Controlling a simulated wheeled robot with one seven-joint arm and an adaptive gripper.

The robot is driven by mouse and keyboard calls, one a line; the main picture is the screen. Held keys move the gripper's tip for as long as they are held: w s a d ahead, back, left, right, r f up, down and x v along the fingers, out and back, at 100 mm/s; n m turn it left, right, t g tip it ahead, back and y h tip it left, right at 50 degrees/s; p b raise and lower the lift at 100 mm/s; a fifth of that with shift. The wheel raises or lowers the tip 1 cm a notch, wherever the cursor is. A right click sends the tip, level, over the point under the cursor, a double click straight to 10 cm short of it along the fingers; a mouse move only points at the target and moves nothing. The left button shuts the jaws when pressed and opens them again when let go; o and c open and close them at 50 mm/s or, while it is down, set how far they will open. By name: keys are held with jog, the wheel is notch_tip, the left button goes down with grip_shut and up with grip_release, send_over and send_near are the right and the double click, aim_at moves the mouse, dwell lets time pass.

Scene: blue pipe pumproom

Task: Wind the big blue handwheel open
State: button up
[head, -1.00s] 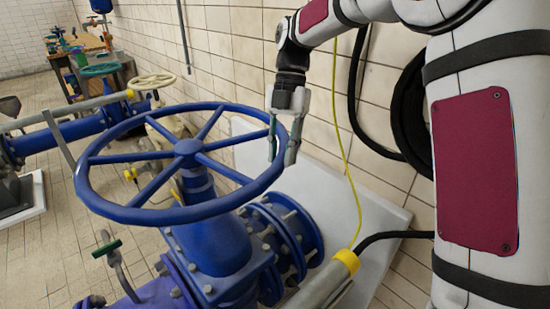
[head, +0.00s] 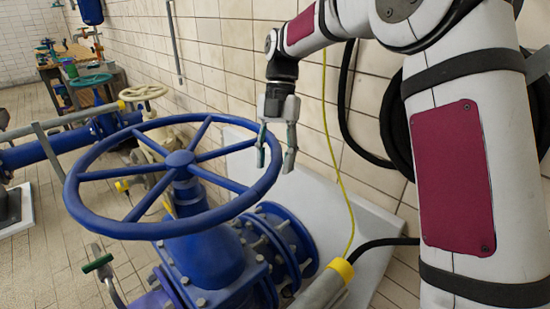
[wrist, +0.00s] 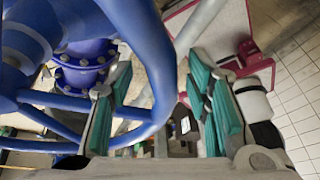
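The big blue handwheel (head: 180,158) lies nearly level on top of a blue valve body (head: 205,262), with spokes running from its hub to the rim. My gripper (head: 276,160) points down at the right side of the rim. One finger is on the inner side of the rim and the other just outside it. In the wrist view the blue rim (wrist: 160,75) passes between the two teal-padded fingers (wrist: 160,105), with a visible gap to the right finger. The gripper is open. Whether the left finger touches the rim cannot be told.
A tiled wall (head: 230,60) runs close behind my arm. A yellow cable (head: 336,160) hangs to a grey pipe with a yellow collar (head: 341,268). A cream handwheel (head: 143,91) and a smaller green handwheel (head: 90,80) stand farther back. Tiled floor at the left is partly clear.

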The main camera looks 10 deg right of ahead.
jog(key=v, duration=1.2)
jog(key=s+a+r+t+h+p, duration=0.2)
jog(key=s+a+t+h+p, duration=0.35)
jog(key=s+t+p, duration=0.55)
jog(key=w+d+f+g+p, duration=0.1)
jog(key=f, duration=0.3)
jog(key=w+f+g+p, duration=0.1)
jog(key=w+f, duration=0.1)
jog(key=f, duration=0.2)
jog(key=w+d+f+g+p, duration=0.1)
jog(key=w+f, duration=0.1)
jog(key=f, duration=0.3)
jog(key=shift+w+d+f+y, duration=0.1)
jog(key=shift+w+d+y, duration=0.1)
jog(key=shift+d+y, duration=0.15)
jog(key=shift+c, duration=0.5)
grip_shut()
